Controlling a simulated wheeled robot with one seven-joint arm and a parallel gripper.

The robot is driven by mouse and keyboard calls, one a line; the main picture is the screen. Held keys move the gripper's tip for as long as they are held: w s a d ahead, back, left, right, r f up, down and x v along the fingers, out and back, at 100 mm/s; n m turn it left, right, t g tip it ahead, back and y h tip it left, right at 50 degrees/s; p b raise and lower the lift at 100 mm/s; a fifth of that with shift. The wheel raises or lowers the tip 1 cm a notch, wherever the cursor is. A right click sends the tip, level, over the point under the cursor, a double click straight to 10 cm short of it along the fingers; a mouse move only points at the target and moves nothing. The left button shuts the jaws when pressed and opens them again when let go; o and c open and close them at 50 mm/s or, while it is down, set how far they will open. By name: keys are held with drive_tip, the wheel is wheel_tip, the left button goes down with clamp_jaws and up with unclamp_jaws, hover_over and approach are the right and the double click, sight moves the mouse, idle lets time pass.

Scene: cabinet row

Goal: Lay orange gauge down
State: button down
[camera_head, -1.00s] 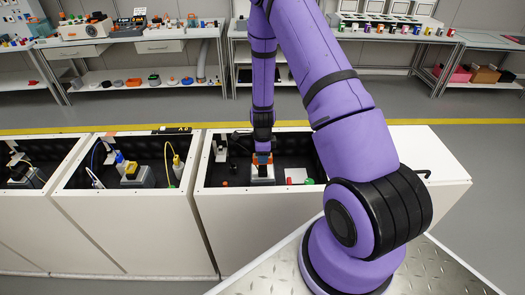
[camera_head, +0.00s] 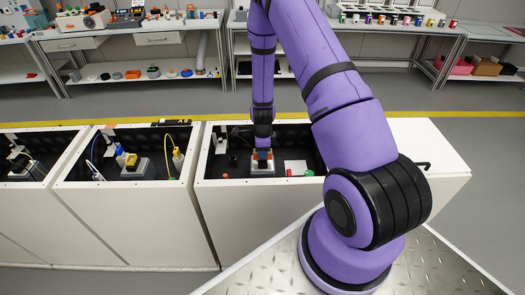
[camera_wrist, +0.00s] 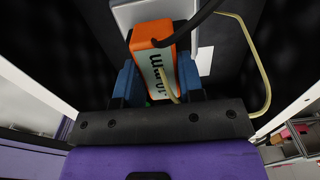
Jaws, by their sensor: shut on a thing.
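The orange gauge (camera_wrist: 152,36) shows in the wrist view as an orange block with a pale, dark-marked face. My gripper (camera_wrist: 158,82) is shut on it, one blue finger on each side. In the head view my gripper (camera_head: 263,154) is inside the right-hand open cabinet (camera_head: 213,183), over a light block (camera_head: 262,169). The gauge is mostly hidden there. I cannot tell whether the gauge touches the grey-white surface (camera_wrist: 130,14) behind it in the wrist view.
A white plate (camera_head: 296,167), a red piece (camera_head: 309,173), a green piece (camera_head: 289,172) and an orange-red knob (camera_head: 225,177) are in the same cabinet. A yellowish cable (camera_wrist: 266,85) and a black cable (camera_wrist: 193,25) pass close to the gauge. Cabinet walls surround my gripper.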

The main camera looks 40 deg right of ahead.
drive_tip(key=shift+f, duration=0.3)
idle(0.5)
drive_tip(key=c, duration=0.7)
unclamp_jaws()
drive_tip(key=shift+o, duration=0.2)
drive_tip(key=s+a+r+n+t, duration=0.1)
drive_tip(key=s+a+r+n, duration=0.2)
drive_tip(key=r, duration=1)
drive_tip(key=s+a+r+n+t, duration=0.1)
drive_tip(key=a+r+n, duration=0.3)
drive_tip(key=r, duration=0.9)
drive_tip(key=s+a+r+n+t, duration=0.15)
drive_tip(key=r+n, duration=0.35)
drive_tip(key=r, duration=0.7)
drive_tip(key=s+a+r+n+t, duration=0.1)
drive_tip(key=s+a+r+n, duration=0.1)
drive_tip(key=s+r+n, duration=0.4)
drive_tip(key=s+a+r+n, duration=0.2)
drive_tip(key=s+r+n, duration=0.4)
drive_tip(key=s, duration=0.9)
drive_tip(key=shift+a+r+n+t, duration=0.3)
drive_tip(key=shift+r+n+t, duration=0.1)
drive_tip(key=shift+r, duration=0.4)
